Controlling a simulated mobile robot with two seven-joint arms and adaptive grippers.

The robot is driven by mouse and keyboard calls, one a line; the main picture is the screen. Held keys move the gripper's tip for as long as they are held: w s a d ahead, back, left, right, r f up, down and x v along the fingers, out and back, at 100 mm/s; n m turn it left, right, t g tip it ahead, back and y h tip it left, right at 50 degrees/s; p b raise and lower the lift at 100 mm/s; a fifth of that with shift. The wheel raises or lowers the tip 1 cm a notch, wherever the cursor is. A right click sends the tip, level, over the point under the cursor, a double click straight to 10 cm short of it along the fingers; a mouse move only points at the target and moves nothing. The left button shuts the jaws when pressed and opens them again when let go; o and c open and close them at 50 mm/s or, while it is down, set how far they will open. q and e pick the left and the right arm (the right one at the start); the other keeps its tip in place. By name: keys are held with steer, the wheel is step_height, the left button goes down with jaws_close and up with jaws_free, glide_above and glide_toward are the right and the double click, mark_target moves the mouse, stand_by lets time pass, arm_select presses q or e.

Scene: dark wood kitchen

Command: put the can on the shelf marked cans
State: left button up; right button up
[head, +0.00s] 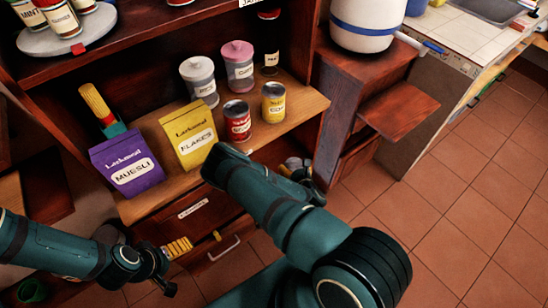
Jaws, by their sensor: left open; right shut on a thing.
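A red can (237,121) and a yellow can (273,103) stand upright on the wooden shelf (312,103), to the right of the yellow flakes packet. My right gripper (297,172) is in front of and below the shelf's edge, partly hidden behind my own arm. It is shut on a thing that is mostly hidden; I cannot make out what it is. My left gripper (168,272) is open at the lower left, low in front of the drawer, apart from the cans. No label reading cans is legible here.
A purple muesli packet (127,164), the flakes packet (188,136), a grey jar (199,82) and a pink-lidded jar (238,66) share the shelf. A round tray (40,42) of jars is above. A white-and-blue pot (366,27) stands right. Tiled floor (455,200) is clear.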

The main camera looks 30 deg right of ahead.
steer(key=w+b, duration=0.2)
steer(key=w, duration=0.9)
step_height(320, 180, down, 7)
steer(key=b, duration=0.1)
steer(key=shift+w+a+b, duration=0.3)
steer(key=shift+w+a, duration=0.05)
steer(key=shift+a, duration=0.1)
steer(key=o, duration=1.2)
steer(key=shift+f, duration=0.1)
